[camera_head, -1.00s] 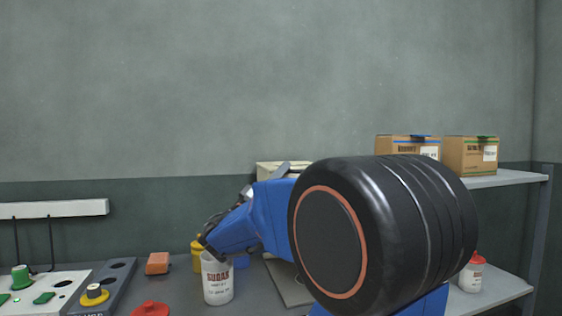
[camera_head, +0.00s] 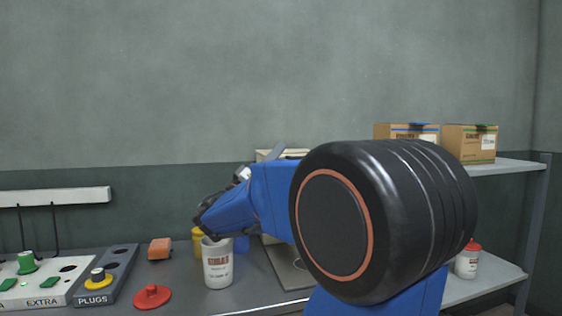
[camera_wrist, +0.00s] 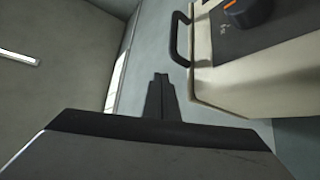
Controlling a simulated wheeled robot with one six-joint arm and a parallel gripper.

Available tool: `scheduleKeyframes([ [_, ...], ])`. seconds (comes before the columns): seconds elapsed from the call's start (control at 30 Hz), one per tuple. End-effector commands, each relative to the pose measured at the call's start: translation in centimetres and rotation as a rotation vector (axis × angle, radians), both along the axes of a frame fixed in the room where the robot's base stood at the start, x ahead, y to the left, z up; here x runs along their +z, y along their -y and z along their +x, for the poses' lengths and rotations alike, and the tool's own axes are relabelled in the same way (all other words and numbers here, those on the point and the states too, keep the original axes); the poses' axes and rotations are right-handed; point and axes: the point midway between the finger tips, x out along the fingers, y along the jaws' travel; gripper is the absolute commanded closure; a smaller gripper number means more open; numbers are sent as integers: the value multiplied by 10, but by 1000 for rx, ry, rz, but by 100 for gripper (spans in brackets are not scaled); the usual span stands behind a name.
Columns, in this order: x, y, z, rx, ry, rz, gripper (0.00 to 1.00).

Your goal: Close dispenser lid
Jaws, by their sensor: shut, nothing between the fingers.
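A cream machine (camera_wrist: 255,75) fills the upper right of the wrist view, with a dark handle (camera_wrist: 178,40) on its side and a dark panel bearing a black knob (camera_wrist: 248,12). I take it for the dispenser, but I cannot make out its lid clearly. In the head view a small part of a cream box (camera_head: 263,155) shows behind my arm, with a grey flap (camera_head: 275,150) tilted up beside it. My gripper (camera_wrist: 160,77) is shut and empty, its tips just left of the machine and below the handle. In the head view my arm hides most of the machine.
An open white sugar container (camera_head: 217,265) stands on the counter below my wrist. A red lid (camera_head: 152,296), an orange block (camera_head: 159,248) and a plugs panel (camera_head: 105,278) lie left of it. Cardboard boxes (camera_head: 468,144) and a red-capped bottle (camera_head: 468,259) stand on shelves at right.

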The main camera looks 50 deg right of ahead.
Motion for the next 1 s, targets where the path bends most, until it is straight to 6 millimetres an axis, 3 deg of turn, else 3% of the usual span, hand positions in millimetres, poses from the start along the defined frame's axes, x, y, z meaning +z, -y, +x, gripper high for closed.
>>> scheduleKeyframes([
  [0.03,11,-5,3,3,6,-4,100],
  [0.07,8,-7,7,3,2,-3,100],
  [0.5,-45,-49,48,4,4,-7,100],
  [1.0,-55,-57,55,2,7,-7,100],
])
